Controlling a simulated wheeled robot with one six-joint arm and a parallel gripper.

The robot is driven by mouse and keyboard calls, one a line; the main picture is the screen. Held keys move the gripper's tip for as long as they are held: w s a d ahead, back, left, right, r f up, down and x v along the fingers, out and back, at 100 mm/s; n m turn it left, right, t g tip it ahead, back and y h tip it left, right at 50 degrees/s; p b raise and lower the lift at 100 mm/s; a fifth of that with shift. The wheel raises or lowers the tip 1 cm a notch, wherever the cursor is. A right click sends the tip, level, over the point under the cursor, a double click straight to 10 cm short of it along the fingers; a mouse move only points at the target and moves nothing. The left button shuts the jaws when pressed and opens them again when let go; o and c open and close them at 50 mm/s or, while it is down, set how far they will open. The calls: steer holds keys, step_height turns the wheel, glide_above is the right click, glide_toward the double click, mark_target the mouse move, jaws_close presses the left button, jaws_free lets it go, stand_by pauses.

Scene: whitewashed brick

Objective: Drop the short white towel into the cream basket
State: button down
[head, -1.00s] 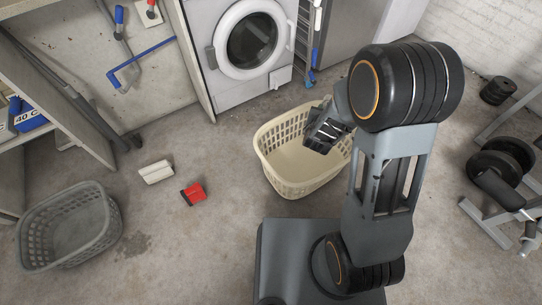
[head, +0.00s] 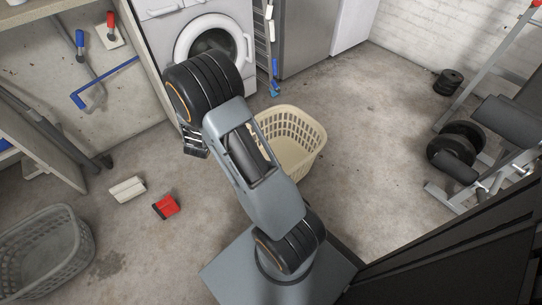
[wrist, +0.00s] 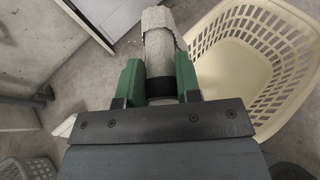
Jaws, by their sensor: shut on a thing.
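My gripper (wrist: 160,80) is shut on the white towel (wrist: 158,38), a short, rolled, whitish piece that sticks out beyond the green fingers in the wrist view. In the head view my gripper (head: 195,142) hangs left of the cream basket, in front of the washing machine; the towel cannot be made out there. The cream basket (head: 312,160) stands upright on the floor, partly hidden by my arm. In the wrist view the basket (wrist: 232,62) is on the right, and the towel is to the left of its opening.
A white washing machine (head: 160,42) stands behind my gripper. A pale block-like item (head: 128,189) and a red item (head: 166,207) lie on the floor at left, near a grey basket (head: 45,255). Weights (head: 455,145) stand at right. The floor right of the cream basket is clear.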

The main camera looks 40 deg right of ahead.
steer(key=s+d+f+m+g+h+b, duration=0.1)
steer(key=s+d+f+m+g, duration=0.15)
steer(key=d+f+g, duration=0.4)
steer(key=s+d+f+m+g+h+b, duration=0.1)
steer(key=s+d+f+m+h, duration=0.2)
steer(key=d, duration=0.6)
steer(key=s+d+f+m+g, duration=0.2)
steer(key=d+f+m+g, duration=0.25)
steer(key=d, duration=0.35)
steer(key=shift+t, duration=0.5)
step_height(320, 180, down, 6)
steer(key=b, duration=0.4)
steer(key=shift+d+r, duration=0.1)
steer(key=shift+r, duration=0.15)
steer(key=c, duration=0.7)
jaws_free()
steer(key=shift+c, duration=0.2)
